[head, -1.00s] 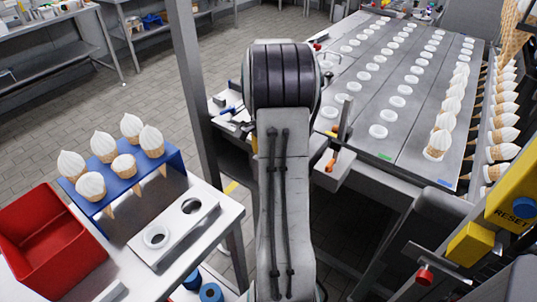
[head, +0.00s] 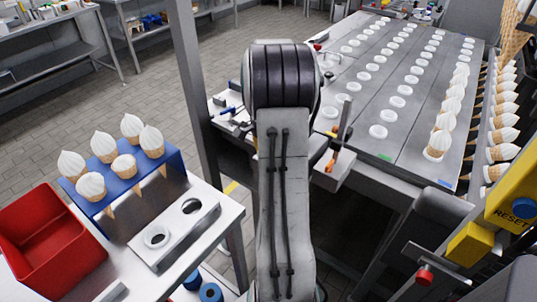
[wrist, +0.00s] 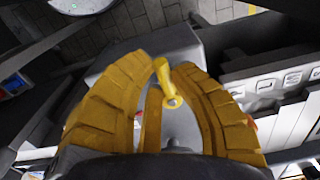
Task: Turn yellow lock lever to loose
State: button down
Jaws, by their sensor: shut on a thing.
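The yellow lock lever (wrist: 173,84) shows in the wrist view as a short bar with a round eye and a bolt at its lower end. It stands between the tips of my gripper (wrist: 168,72), whose two ribbed, yellow-brown fingers curve in from both sides. My gripper is shut on the lever near its upper part. A grey plate lies below it. In the head view my arm hides the gripper, and I cannot make out the lever for certain.
A long grey table (head: 395,95) with rows of white rings and several cones is at the right. A blue cone rack (head: 155,178) and a red bin (head: 45,240) stand at the left. A grey post (head: 195,100) rises close to my arm.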

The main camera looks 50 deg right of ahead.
jog(key=m, duration=0.1)
jog(key=w+m, duration=0.1)
jog(key=m, duration=0.1)
jog(key=shift+m+p, duration=0.3)
jog(key=m, duration=0.2)
jog(key=w+m, duration=0.1)
jog(key=m, duration=0.1)
jog(key=shift+w+d+m+p, duration=0.1)
jog(key=shift+d+m+p, duration=0.05)
jog(key=shift+m+p, duration=0.2)
jog(key=m, duration=0.3)
jog(key=w+m, duration=0.1)
jog(key=shift+d+m+p, duration=0.25)
jog(key=shift+d+p, duration=0.15)
jog(key=shift+w+d+m+p, duration=0.15)
jog(key=shift+d+m, duration=0.1)
jog(key=shift+m, duration=0.75)
jog(key=shift+w+d+m+p, duration=0.15)
jog(key=shift+d+m, duration=0.1)
jog(key=shift+m, duration=0.75)
jog(key=shift+s+f, duration=0.1)
jog(key=c, duration=1.1)
grip_release()
